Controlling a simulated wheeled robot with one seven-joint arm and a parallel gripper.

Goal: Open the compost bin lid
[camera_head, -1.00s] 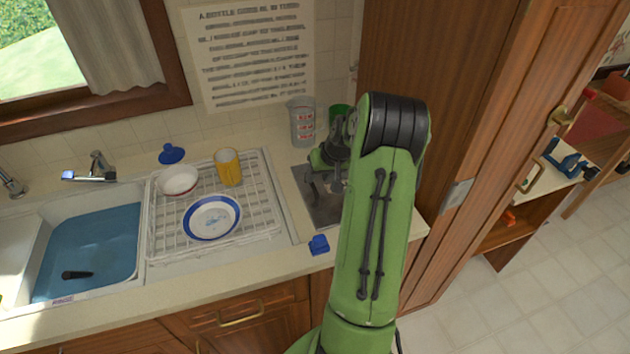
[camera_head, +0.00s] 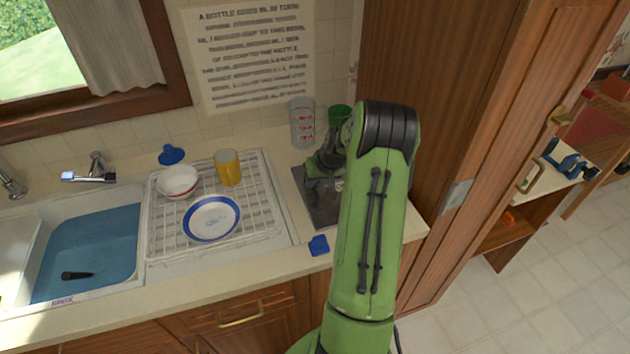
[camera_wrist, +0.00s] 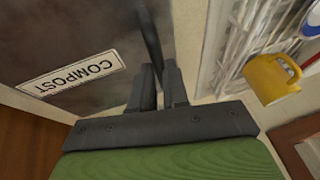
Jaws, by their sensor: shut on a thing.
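The compost bin lid (camera_head: 322,210) is a dark grey metal plate at the right end of the counter, partly hidden by my arm in the head view. In the wrist view the lid (camera_wrist: 60,35) fills the upper left, with its upside-down white "COMPOST" label (camera_wrist: 72,80). My gripper (camera_wrist: 158,78) is shut on the lid's dark bar-like handle (camera_wrist: 150,35), which runs up from between the fingers. In the head view my gripper (camera_head: 325,165) is over the lid; its fingertips are hard to make out. I cannot tell whether the lid is raised.
The dish rack (camera_head: 265,200) stands left of the lid with a yellow mug (camera_head: 228,167), a bowl (camera_head: 178,181) and a plate (camera_head: 211,218). A measuring cup (camera_head: 302,122) and green cup (camera_head: 339,113) stand behind. A blue object (camera_head: 318,245) lies in front. A tall wooden cabinet (camera_head: 430,90) rises at right.

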